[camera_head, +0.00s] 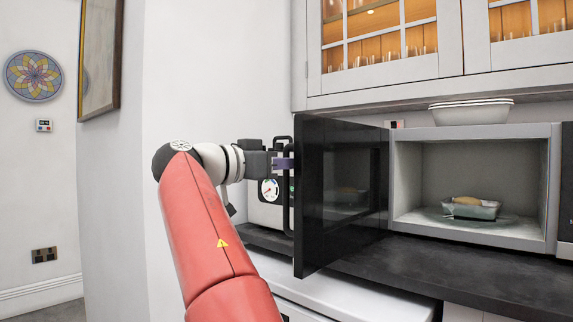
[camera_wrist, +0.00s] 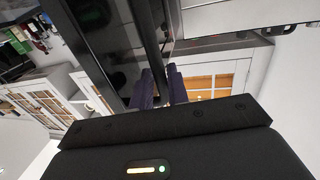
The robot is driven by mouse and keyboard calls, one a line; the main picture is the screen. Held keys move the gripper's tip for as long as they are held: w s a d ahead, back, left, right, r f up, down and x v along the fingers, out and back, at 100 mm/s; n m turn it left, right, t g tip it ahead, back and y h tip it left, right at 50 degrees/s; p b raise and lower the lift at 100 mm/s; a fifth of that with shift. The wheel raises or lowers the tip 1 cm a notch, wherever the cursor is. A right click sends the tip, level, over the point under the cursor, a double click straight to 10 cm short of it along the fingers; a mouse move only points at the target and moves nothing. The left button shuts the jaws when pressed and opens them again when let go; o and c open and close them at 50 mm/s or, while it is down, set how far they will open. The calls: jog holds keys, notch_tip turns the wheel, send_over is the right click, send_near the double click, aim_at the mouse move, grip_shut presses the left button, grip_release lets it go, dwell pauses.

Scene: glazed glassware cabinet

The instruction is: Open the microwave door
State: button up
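The microwave (camera_head: 474,131) stands on the dark counter, its cavity exposed on the right of the head view. Its black door (camera_head: 340,185) is swung far out toward me, hinged at the cavity's left side. The dark door handle (camera_head: 287,205) is a vertical bar at the door's free edge. My gripper (camera_head: 284,163) is at this handle, about its upper half. In the wrist view the purple fingers (camera_wrist: 160,88) stand a small gap apart with the dark handle bar (camera_wrist: 146,38) running between them. The exact finger contact is partly hidden.
A dish with food (camera_head: 470,207) sits on the glass turntable (camera_head: 440,219) inside the microwave. White bowls (camera_head: 470,112) rest on top. Glazed cabinets (camera_head: 380,45) hang above. An appliance with a round dial (camera_head: 269,190) is behind my gripper. The dark counter (camera_head: 440,272) is clear in front.

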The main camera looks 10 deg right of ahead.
jog(key=v, duration=0.7)
jog(key=shift+a, duration=0.1)
